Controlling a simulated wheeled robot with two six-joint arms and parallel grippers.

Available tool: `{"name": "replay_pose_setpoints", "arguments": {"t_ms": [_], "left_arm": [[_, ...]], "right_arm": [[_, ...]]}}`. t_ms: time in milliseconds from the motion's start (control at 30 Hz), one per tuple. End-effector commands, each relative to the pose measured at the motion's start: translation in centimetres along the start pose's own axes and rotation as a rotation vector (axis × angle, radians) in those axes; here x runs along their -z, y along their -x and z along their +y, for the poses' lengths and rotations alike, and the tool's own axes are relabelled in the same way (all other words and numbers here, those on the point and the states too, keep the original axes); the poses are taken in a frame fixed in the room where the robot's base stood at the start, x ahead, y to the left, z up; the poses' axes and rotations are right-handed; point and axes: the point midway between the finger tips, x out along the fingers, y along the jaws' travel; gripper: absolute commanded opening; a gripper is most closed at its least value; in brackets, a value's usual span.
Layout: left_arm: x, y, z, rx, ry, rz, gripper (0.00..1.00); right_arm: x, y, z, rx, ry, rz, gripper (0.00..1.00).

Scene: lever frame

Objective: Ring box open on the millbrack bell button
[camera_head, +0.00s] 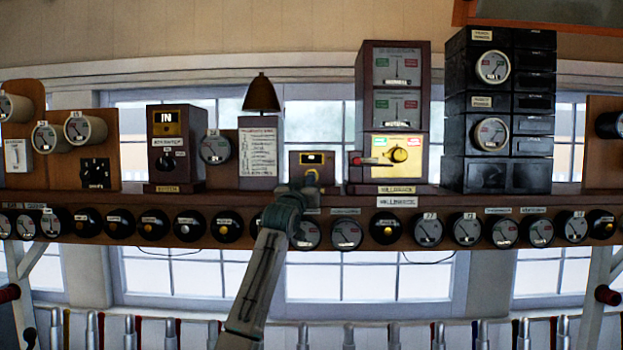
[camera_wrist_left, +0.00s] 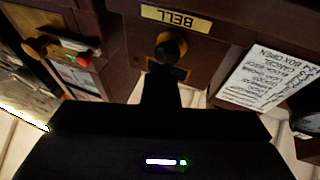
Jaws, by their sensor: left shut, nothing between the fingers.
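The bell button box (camera_head: 300,160) is a small dark wooden box on the shelf, left of the tall Millbrack instrument (camera_head: 362,95). Its button (camera_head: 312,174) shows just above my left gripper (camera_head: 304,190). In the left wrist view, the BELL plate (camera_wrist_left: 184,20) is upside down beside the round button (camera_wrist_left: 170,46). My left gripper (camera_wrist_left: 163,72) is shut and empty, with its tip at the button's edge. I cannot tell whether it touches. My right gripper is not in view.
A white bell-code card (camera_head: 258,152) stands left of the box, under a brass bell (camera_head: 261,95). The Millbrack instrument's red-and-yellow handle (camera_head: 396,155) is close on the right. Dials line the shelf front below. Levers (camera_head: 348,334) stand along the bottom.

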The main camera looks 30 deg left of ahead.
Motion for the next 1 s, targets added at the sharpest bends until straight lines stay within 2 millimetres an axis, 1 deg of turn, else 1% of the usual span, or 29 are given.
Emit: {"name": "replay_pose_setpoints", "arguments": {"t_ms": [467,633,833,1000], "left_arm": [[-0.4,-1.5,-0.5,0.0,0.0,0.0,0.0],[-0.5,-1.2,-0.4,-0.001,0.0,0.001,0.0],[-0.2,-0.2,-0.1,-0.001,0.0,0.002,0.0],[0.0,0.0,0.0,0.0,0.0,-0.001,0.0]], "right_arm": [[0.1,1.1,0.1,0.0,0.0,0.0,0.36],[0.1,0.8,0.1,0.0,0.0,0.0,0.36],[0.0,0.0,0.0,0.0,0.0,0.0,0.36],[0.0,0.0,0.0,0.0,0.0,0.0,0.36]]}}
